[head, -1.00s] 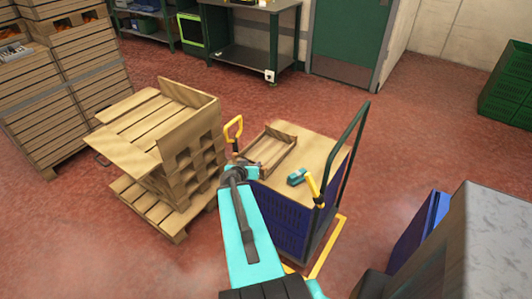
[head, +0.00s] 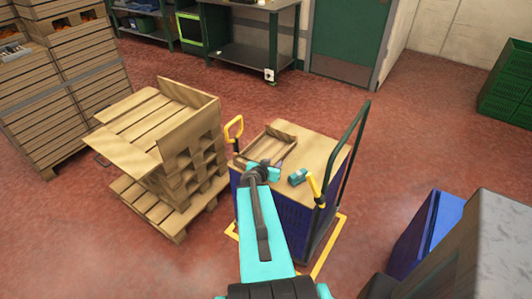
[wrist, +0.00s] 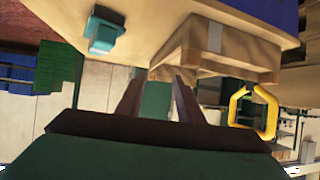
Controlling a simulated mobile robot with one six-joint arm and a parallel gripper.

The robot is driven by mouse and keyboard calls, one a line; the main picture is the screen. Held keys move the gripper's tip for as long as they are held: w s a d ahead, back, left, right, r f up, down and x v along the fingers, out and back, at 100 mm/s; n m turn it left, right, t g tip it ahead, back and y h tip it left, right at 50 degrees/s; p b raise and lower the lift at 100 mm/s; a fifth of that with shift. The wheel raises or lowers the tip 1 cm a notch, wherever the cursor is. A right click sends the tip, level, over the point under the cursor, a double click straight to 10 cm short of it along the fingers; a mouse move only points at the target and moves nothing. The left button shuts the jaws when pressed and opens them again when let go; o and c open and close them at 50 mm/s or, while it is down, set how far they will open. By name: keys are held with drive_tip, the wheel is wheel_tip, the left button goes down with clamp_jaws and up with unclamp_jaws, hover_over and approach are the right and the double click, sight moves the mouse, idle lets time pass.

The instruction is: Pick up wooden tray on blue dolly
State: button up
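The wooden tray (head: 268,145) is shallow and open. It lies on the tan top (head: 318,150) of the blue dolly (head: 278,219), at the back left. In the wrist view the tray (wrist: 228,45) is close above the fingertips, and the picture looks upside down. My gripper (head: 277,166) is at the tray's near edge, at its right corner. In the wrist view its two dark fingers (wrist: 158,85) stand apart with a gap between them. I cannot tell whether they touch the tray. The wrist hides part of the tray's near side in the head view.
A small teal object (head: 298,177) lies on the dolly top to the gripper's right. The dolly has a dark green handle frame (head: 349,150) on the right. A yellow handle (head: 234,128) rises left of the tray. Stacked pallets (head: 170,150) stand at left.

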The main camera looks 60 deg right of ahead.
drive_tip(key=shift+d+f+b, duration=0.15)
drive_tip(key=shift+f+b, duration=0.05)
drive_tip(key=shift+b, duration=0.2)
drive_tip(key=b, duration=0.1)
drive_tip(key=d+b, duration=0.1)
drive_tip(key=b, duration=0.1)
drive_tip(key=shift+w+d+f, duration=0.1)
drive_tip(key=shift+w+f, duration=0.05)
drive_tip(key=shift+f, duration=0.2)
drive_tip(key=d+b, duration=0.1)
drive_tip(key=b, duration=0.2)
drive_tip(key=shift+w+f, duration=0.1)
drive_tip(key=shift+f, duration=0.2)
drive_tip(key=b+x, duration=0.2)
drive_tip(key=shift+w+d+f, duration=0.1)
drive_tip(key=shift+d, duration=0.2)
drive_tip(key=shift+w+d+f+p, duration=0.15)
drive_tip(key=shift+d+p, duration=0.15)
drive_tip(key=shift+d, duration=0.35)
drive_tip(key=shift+x, duration=0.8)
drive_tip(key=shift+f, duration=0.1)
